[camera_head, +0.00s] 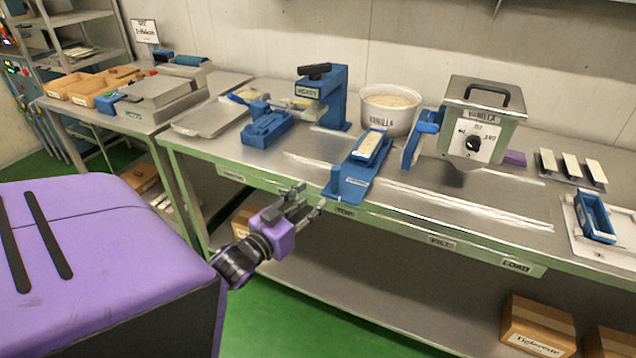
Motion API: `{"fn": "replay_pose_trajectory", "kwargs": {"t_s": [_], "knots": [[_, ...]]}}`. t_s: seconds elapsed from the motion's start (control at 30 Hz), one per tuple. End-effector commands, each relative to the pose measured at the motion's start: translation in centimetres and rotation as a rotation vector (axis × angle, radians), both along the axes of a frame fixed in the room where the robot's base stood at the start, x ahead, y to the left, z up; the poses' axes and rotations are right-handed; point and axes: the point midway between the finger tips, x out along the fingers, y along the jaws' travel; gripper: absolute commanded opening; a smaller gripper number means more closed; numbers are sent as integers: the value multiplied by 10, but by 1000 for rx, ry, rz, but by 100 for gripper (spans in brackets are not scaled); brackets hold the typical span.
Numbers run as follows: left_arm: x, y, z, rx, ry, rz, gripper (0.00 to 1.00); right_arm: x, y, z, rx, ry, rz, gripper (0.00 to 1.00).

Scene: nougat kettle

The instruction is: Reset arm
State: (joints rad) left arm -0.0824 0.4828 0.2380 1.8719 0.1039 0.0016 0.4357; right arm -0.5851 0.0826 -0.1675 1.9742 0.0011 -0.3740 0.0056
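My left gripper (311,197), with a purple body and grey fingers, is in front of the workbench's front edge, near its middle. Its fingers are apart and nothing shows between them. It is just left of and below a blue holder (352,180) with a pale bar-shaped filling (370,146) in it, and looks apart from it. My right gripper is not in view.
The steel workbench (470,205) carries a blue press (333,95), a white vanilla tub (390,108), a grey kettle box (482,118) and a blue mould (594,217). Wooden trays (92,88) are at left. Cardboard boxes (538,328) are low at right. Green floor (290,318) is open.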

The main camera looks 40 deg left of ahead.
Motion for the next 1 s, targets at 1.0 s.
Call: {"fn": "replay_pose_trajectory", "kwargs": {"t_s": [1.0], "knots": [[-244,-222,-238,44,758,-125,39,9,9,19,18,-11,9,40]]}}
